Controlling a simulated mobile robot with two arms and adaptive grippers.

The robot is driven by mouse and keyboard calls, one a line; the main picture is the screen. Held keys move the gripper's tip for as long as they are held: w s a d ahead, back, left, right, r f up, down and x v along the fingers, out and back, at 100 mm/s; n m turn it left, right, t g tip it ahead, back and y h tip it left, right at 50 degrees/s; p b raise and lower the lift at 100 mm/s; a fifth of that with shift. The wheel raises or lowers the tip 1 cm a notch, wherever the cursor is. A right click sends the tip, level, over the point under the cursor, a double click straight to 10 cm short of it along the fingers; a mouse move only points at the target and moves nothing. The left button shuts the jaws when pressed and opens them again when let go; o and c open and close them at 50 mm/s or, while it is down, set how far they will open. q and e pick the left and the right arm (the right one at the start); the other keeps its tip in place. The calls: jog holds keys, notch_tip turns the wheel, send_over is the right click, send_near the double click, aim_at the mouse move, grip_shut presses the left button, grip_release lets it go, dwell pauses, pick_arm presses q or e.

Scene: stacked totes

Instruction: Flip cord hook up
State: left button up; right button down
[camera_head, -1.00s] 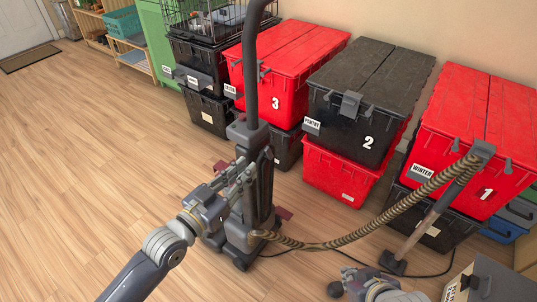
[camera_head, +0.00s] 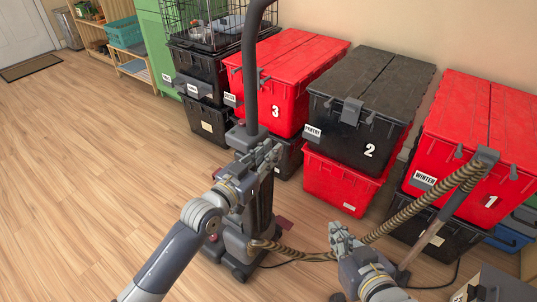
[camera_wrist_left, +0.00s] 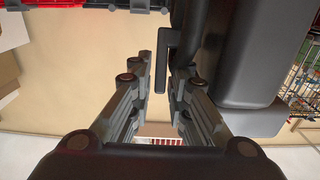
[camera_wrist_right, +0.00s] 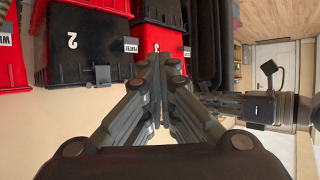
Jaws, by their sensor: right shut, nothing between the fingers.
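The upright vacuum (camera_head: 251,112) stands in the middle of the head view, with its handle rising out of the top. In the left wrist view, the cord hook (camera_wrist_left: 162,62) is a thin dark L-shaped piece beside the vacuum's dark body (camera_wrist_left: 225,60). Its free leg points toward the picture's bottom. My left gripper (camera_head: 265,158) is at the upper vacuum body. Its fingers (camera_wrist_left: 163,72) are apart, with the hook's leg in the gap between the tips; contact is not clear. My right gripper (camera_head: 340,232) is shut and empty, right of the vacuum, above the hose.
Stacked red and black totes (camera_head: 318,148) line the wall behind the vacuum. A ribbed hose (camera_head: 408,212) runs from the vacuum to a wand (camera_head: 435,222) on the right. A black cord lies on the floor. The wooden floor (camera_head: 90,170) at left is clear.

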pick_arm(q)
grip_shut()
